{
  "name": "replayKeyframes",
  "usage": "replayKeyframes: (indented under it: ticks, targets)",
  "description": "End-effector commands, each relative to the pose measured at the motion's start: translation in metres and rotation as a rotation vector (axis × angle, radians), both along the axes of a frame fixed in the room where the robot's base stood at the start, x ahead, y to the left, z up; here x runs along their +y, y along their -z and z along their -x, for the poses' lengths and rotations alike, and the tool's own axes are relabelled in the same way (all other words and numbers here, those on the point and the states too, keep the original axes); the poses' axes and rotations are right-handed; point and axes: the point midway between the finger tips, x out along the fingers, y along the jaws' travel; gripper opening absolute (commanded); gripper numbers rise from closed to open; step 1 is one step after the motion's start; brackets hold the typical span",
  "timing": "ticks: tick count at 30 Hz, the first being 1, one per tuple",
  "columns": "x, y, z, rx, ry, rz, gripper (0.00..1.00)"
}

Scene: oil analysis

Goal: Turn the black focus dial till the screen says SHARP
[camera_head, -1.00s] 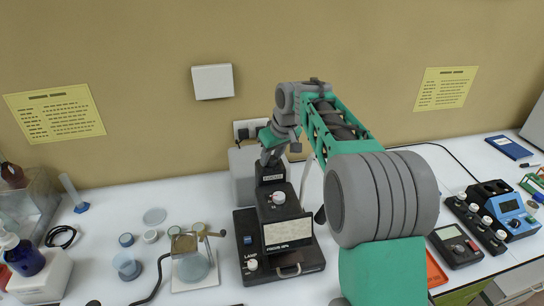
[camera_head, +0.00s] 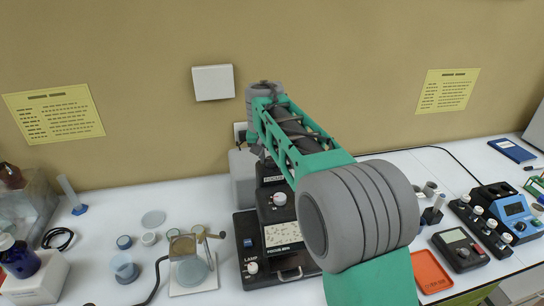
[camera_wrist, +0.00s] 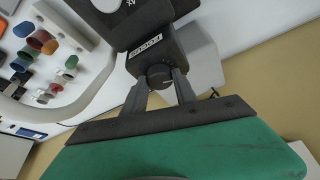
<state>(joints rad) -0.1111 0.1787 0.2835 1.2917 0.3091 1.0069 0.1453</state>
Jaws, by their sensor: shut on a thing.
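The black focus dial (camera_wrist: 159,76) shows in the wrist view, under a white FOCUS label (camera_wrist: 143,45) on the dark instrument. My gripper (camera_wrist: 160,82) is shut on the dial, one finger on each side of it. In the head view my arm hides the dial and my fingertips. The instrument's screen (camera_head: 283,233) shows many dark specks on a pale ground. A line below it begins with FOCUS, but its value is too small to read surely. I cannot make out the word SHARP.
A white switch (camera_head: 278,199) sits above the screen, and a lamp knob (camera_head: 252,267) is at lower left. An orange tray (camera_head: 431,271) and grey meter (camera_head: 460,249) lie at right.

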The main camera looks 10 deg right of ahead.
Motion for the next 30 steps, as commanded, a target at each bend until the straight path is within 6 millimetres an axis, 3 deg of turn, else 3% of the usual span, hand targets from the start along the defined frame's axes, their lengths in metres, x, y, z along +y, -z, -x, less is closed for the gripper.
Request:
replayKeyframes:
  ticks: [12, 27, 28, 30]
  targets:
    - [0.0016, -0.0016, -0.0009, 0.000, 0.183, 0.000, 0.00]
    - [0.0013, -0.0010, -0.0010, -0.001, 0.204, -0.001, 0.00]
    - [0.0013, -0.0010, -0.0010, -0.002, 0.204, -0.001, 0.35]
    - [0.0012, -0.0010, -0.0010, -0.001, 0.203, 0.000, 0.41]
